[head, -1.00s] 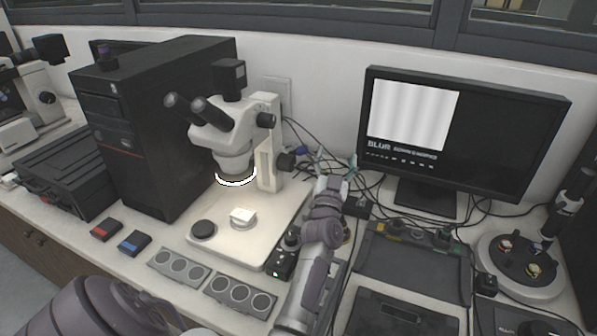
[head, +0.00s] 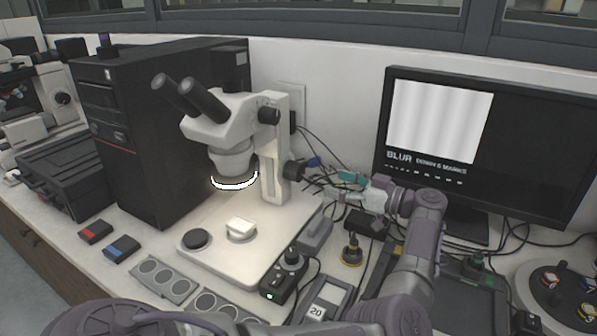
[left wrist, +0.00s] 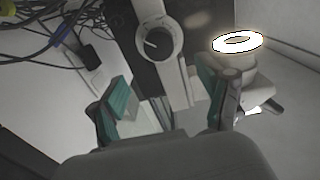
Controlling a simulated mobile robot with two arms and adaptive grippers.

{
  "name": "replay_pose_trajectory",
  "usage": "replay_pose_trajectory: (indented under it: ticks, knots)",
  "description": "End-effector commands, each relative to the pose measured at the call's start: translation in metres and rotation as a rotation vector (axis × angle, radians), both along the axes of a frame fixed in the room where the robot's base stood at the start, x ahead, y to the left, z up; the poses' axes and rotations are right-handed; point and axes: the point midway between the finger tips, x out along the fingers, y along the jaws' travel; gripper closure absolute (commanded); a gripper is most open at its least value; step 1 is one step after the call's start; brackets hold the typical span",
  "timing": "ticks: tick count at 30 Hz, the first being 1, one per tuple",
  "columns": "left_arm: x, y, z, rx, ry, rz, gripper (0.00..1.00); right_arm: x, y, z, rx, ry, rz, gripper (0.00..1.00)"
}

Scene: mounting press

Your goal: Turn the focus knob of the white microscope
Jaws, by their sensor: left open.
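The white microscope (head: 232,135) stands on its pale base, with its ring light lit. Its black focus knob (head: 293,170) sticks out to the right from the lower column. In the left wrist view a round knob (left wrist: 158,43) with a dark face and a white pointer line is ahead, beyond the fingertips. My left gripper (head: 342,187) is right of the focus knob, pointing toward it, with a gap between. It is open and empty, its teal pads apart in the left wrist view (left wrist: 168,105). My right gripper is not in view.
A monitor (head: 545,140) showing stripes and "BLUR" stands at the right. Loose cables (head: 325,165) lie behind my left gripper. A black computer tower (head: 150,160) is left of the microscope. A small black control box (head: 285,280) stands before the base.

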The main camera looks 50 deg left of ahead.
Motion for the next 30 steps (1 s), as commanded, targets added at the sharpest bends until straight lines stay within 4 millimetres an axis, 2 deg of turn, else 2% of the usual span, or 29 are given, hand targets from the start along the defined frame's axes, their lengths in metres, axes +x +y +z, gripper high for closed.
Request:
replay_pose_trajectory:
  ticks: [9,15,21,30]
  knots:
    - [-0.020,0.067,0.003,0.004,-0.001,0.003,0.22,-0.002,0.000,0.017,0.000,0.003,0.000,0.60]
    - [-0.029,0.098,0.002,0.004,-0.001,0.001,0.22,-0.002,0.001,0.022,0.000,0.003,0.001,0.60]
    - [-0.032,0.111,0.001,0.003,-0.001,-0.001,0.22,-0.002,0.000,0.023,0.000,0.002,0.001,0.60]
    - [-0.033,0.112,0.001,0.004,-0.002,-0.001,0.24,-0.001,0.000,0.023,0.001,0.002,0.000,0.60]
